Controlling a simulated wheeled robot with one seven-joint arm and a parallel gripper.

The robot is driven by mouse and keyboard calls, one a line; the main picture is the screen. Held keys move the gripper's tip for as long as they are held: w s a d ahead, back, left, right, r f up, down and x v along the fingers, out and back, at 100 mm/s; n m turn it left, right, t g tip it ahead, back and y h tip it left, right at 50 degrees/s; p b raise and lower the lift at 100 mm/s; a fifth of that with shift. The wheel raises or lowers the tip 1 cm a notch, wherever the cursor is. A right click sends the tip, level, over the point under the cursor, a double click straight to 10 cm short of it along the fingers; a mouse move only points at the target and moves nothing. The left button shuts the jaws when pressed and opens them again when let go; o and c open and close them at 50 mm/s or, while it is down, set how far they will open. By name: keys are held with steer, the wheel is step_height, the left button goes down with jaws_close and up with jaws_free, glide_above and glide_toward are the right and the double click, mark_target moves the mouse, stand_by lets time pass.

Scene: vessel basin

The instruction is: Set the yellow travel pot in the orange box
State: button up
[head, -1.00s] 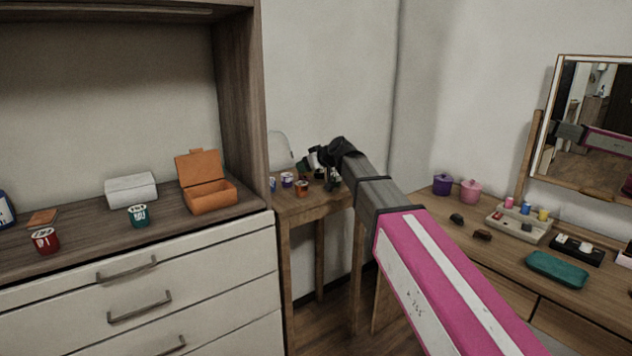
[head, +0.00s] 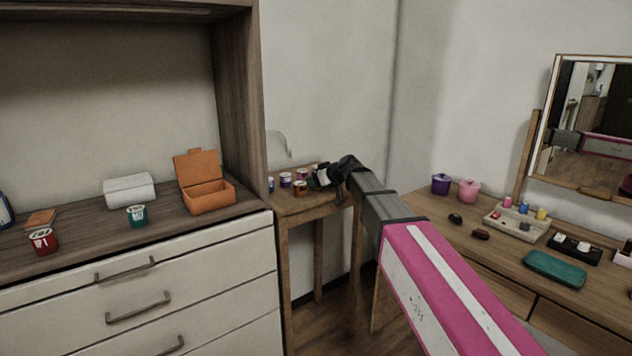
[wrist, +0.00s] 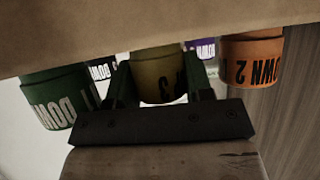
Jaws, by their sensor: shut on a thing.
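The yellow travel pot (wrist: 158,76) sits between the two fingers of my gripper (wrist: 160,92) in the wrist view, and the gripper is shut on it. In that view the picture is upside down, and the pot is at the small table's top (wrist: 150,33). In the head view my gripper (head: 325,178) is low over the small wooden table, and I cannot make out the yellow pot there. The orange box (head: 209,197) stands on the dresser at the left with its lid open and upright. Its inside is partly hidden by its front wall.
A green pot (wrist: 53,97) and an orange pot (wrist: 252,62) stand close on either side of the gripper. Purple-labelled pots are behind. The dresser top (head: 170,222) also holds a white box (head: 130,190), a teal pot (head: 136,216) and a red pot (head: 43,241).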

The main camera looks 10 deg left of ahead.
steer(key=shift+f, duration=0.1)
steer(key=o, duration=0.6)
steer(key=v, duration=1.2)
steer(key=s+d+f+m+g+h, duration=0.1)
steer(key=s+d+f+m+h, duration=0.1)
steer(key=d+f, duration=0.7)
steer(key=s+d+f+m+g+h, duration=0.1)
steer(key=s+d+f+m+h, duration=0.2)
steer(key=s+d+f, duration=0.3)
steer(key=s+d+f+m+g+h, duration=0.1)
steer(key=s+d+f+m+h, duration=0.2)
steer(key=d+f, duration=0.8)
steer(key=shift+s+d+f+m+g, duration=0.1)
steer(key=shift+s+f+m+g, duration=0.1)
steer(key=shift+f, duration=0.55)
steer(key=shift+s+d+f+m+g, duration=0.1)
steer(key=shift+s+d+f+m, duration=0.1)
steer(key=shift+f, duration=0.5)
steer(key=shift+s+d+f+m+g, duration=0.1)
steer(key=shift+f+m, duration=0.1)
steer(key=shift+f, duration=0.55)
steer(key=shift+o, duration=0.3)
steer(key=s+d+f+m+g+h, duration=0.2)
steer(key=s+d+f+m, duration=0.1)
steer(key=s+d+f, duration=0.3)
steer(key=shift+s+d+f+h, duration=0.35)
steer(key=shift+s+d, duration=0.55)
steer(key=shift+d, duration=0.3)
